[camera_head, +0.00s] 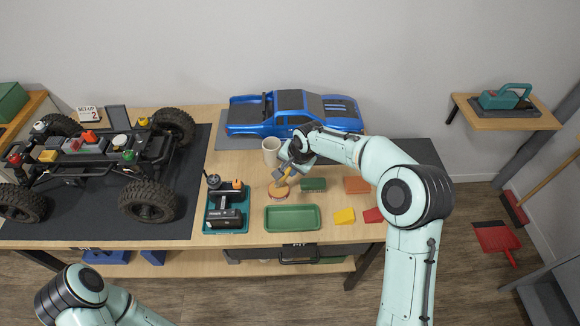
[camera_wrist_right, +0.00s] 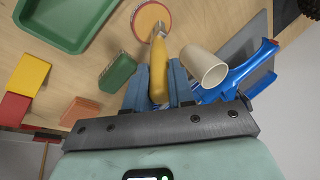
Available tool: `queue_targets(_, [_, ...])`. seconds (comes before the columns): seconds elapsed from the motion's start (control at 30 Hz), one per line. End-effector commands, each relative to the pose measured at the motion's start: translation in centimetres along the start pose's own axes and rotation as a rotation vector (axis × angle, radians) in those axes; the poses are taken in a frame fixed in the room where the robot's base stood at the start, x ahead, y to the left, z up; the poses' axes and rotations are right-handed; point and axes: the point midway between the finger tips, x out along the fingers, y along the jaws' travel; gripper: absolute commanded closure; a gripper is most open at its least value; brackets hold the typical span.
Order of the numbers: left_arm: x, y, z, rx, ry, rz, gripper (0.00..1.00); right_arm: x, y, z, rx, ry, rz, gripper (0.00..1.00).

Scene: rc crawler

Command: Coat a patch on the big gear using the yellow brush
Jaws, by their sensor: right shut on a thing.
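My right gripper (camera_head: 291,165) is shut on the yellow handle of the brush (camera_head: 285,174) above the right part of the table. In the right wrist view the brush (camera_wrist_right: 158,70) lies between the two blue-grey fingers (camera_wrist_right: 158,78), its metal end pointing away from them. My left gripper is out of view; only my left arm shows.
A cream cup (camera_head: 271,151) stands close beside the right gripper. A blue truck body (camera_head: 285,121) sits behind; a crawler chassis (camera_head: 90,155) stands left.

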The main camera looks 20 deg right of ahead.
Motion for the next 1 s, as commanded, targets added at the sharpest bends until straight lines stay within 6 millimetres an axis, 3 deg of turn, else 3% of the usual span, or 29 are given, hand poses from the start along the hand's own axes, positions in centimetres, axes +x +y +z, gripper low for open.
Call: queue_targets(1.0, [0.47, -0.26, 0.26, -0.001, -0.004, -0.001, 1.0, 0.69, 0.28, 0.13, 0.0, 0.0, 0.001, 1.0])
